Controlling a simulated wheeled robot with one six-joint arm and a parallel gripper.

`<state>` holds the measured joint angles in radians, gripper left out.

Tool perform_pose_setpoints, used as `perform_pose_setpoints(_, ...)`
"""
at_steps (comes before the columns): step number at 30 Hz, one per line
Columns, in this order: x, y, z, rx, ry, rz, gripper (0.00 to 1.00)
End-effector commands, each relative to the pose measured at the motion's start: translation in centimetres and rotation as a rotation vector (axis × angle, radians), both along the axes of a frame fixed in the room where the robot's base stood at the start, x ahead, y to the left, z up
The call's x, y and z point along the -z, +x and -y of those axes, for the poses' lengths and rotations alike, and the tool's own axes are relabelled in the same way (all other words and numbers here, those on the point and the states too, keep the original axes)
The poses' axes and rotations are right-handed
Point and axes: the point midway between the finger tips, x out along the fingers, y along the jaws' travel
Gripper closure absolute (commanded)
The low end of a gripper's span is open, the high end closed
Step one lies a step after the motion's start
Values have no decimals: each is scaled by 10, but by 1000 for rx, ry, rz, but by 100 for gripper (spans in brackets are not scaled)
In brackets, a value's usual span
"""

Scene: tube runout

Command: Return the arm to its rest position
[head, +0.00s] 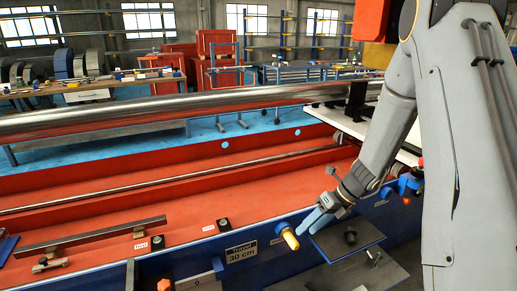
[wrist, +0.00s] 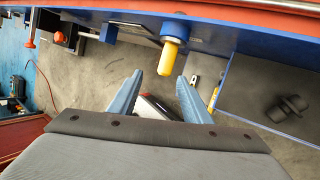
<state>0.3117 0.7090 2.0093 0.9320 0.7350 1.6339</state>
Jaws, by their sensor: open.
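My gripper (head: 313,221) shows at the end of my arm, low over the front edge of the red bench. In the wrist view its two blue fingers (wrist: 157,95) are spread apart with nothing between them. A yellow knob (head: 290,239) on a blue collar sticks out from the blue front rail, just left of the fingertips. In the wrist view the yellow knob (wrist: 170,50) lies just beyond the fingertips, and I cannot tell whether a finger touches it.
A dark blue shelf (head: 335,243) with a black knob juts out below my gripper. A sign reading "Travel 30 cm" (head: 241,252) is on the rail. A long steel tube (head: 150,107) spans the bench behind.

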Motion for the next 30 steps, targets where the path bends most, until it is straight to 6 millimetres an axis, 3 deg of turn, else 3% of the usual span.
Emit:
perform_pose_setpoints(5,-42,-46,-22,-509,-133,191,56)
perform_pose_setpoints(9,-72,-93,-33,-1021,-230,359,56)
perform_pose_setpoints(18,-120,-179,-35,-2099,-329,645,56)
perform_pose_setpoints(24,-133,-208,-30,-2539,-318,723,56)
perform_pose_setpoints(30,-135,-214,-27,-2649,-306,739,56)
